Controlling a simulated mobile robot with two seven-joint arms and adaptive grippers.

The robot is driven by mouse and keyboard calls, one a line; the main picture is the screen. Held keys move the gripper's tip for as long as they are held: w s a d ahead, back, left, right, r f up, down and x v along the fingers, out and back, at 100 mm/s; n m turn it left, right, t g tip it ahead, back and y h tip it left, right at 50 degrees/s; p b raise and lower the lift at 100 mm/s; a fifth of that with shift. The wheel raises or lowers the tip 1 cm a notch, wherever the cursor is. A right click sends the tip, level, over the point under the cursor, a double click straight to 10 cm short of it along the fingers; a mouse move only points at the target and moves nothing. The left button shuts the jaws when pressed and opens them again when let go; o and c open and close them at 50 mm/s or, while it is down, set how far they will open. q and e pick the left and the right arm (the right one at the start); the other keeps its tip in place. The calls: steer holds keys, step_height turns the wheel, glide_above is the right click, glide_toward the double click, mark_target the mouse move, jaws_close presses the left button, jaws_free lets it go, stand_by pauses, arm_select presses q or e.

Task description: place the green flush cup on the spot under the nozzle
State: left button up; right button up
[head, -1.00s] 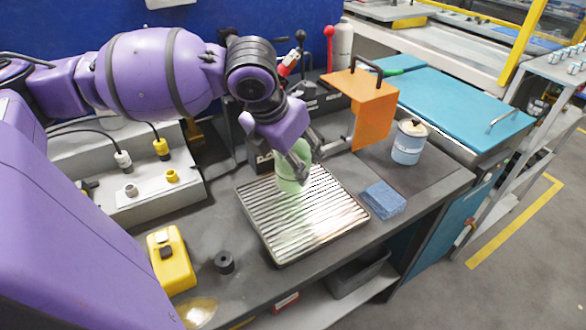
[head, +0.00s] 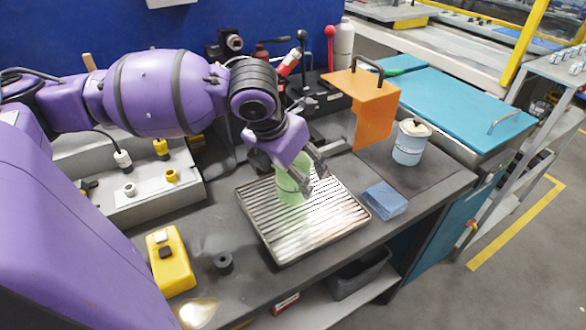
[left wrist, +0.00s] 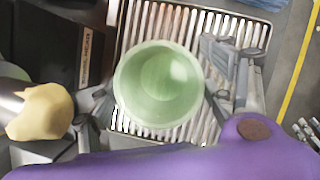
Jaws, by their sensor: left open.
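The green flush cup (head: 290,189) stands upright on the ribbed metal tray (head: 262,232), toward its back left. In the left wrist view I look down into the open, empty-looking cup (left wrist: 158,86). My left gripper (head: 306,184) is open around the cup. In the left wrist view the gripper's fingers (left wrist: 158,98) lie on both sides of the cup; any light contact is hard to tell. The nozzle is not clearly identifiable, and the spot under it cannot be made out. My right gripper is not in view.
An orange bracket (head: 366,103) with a black handle stands behind the tray. A blue sponge-like block (head: 385,200) and a light blue tub (head: 409,145) are to the right. A yellow device (head: 170,262) and a black ring (head: 223,262) lie to the left. A beige rounded part (left wrist: 40,112) is beside the gripper.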

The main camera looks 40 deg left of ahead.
arm_select(q)
steer(key=shift+s+r, duration=0.1)
steer(key=shift+r, duration=0.3)
steer(key=p+v, duration=0.4)
steer(key=v, duration=0.7)
steer(key=shift+r+p, duration=0.25)
steer(key=shift+p, duration=0.05)
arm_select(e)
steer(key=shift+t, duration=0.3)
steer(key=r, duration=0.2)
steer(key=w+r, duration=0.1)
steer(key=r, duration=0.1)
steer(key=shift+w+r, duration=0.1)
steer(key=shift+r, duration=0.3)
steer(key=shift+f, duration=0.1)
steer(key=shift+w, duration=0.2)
